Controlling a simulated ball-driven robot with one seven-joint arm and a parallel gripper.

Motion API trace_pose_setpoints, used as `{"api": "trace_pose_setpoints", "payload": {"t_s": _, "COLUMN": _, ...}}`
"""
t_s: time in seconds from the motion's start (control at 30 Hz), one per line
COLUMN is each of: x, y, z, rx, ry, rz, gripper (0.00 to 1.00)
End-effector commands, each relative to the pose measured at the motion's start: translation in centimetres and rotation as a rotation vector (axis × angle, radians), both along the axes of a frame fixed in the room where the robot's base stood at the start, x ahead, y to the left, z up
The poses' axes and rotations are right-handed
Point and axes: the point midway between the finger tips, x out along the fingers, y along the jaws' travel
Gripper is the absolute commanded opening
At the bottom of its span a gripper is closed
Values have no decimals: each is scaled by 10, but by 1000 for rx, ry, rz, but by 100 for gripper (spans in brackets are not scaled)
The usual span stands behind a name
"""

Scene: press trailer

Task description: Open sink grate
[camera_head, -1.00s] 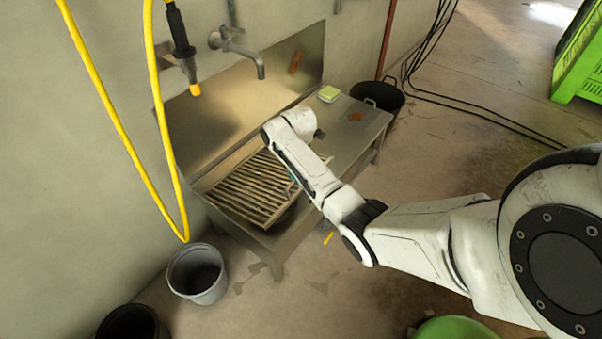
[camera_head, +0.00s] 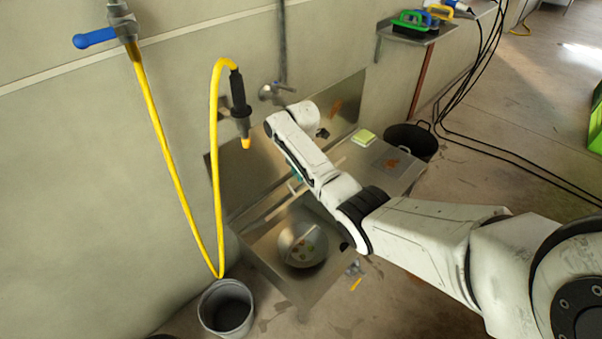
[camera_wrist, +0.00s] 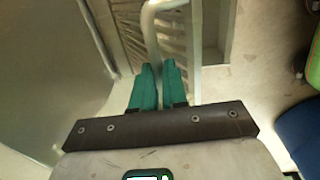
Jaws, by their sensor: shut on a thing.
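The sink grate (camera_wrist: 180,48) has slatted bars and a pale tubular handle (camera_wrist: 150,28) in the wrist view. My gripper (camera_wrist: 158,70) has green fingers closed on this handle. In the head view, the grate (camera_head: 272,208) stands raised and nearly edge-on above the sink, and my arm hides part of it. My gripper (camera_head: 295,173) is mostly hidden there behind my forearm.
A yellow hose with a black nozzle (camera_head: 239,95) hangs left of my wrist. A grey bucket (camera_head: 226,308) stands at the sink's front left. A yellow-green sponge (camera_head: 363,136) lies on the right counter. A dark tub (camera_head: 411,141) stands beyond it.

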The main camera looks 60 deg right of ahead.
Motion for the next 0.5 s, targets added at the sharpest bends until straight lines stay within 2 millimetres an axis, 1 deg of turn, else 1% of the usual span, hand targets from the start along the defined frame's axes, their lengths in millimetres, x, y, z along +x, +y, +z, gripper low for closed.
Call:
{"api": "trace_pose_setpoints", "payload": {"t_s": 0.03, "x": 0, "y": 5, "z": -6, "rx": 11, "ry": 2, "rz": 1, "gripper": 0}}
{"api": "trace_pose_setpoints", "payload": {"t_s": 0.47, "x": 0, "y": 6, "z": -7, "rx": 12, "ry": 3, "rz": 1, "gripper": 0}}
{"api": "trace_pose_setpoints", "payload": {"t_s": 0.5, "x": 0, "y": 6, "z": -7, "rx": 12, "ry": 3, "rz": 1, "gripper": 15}}
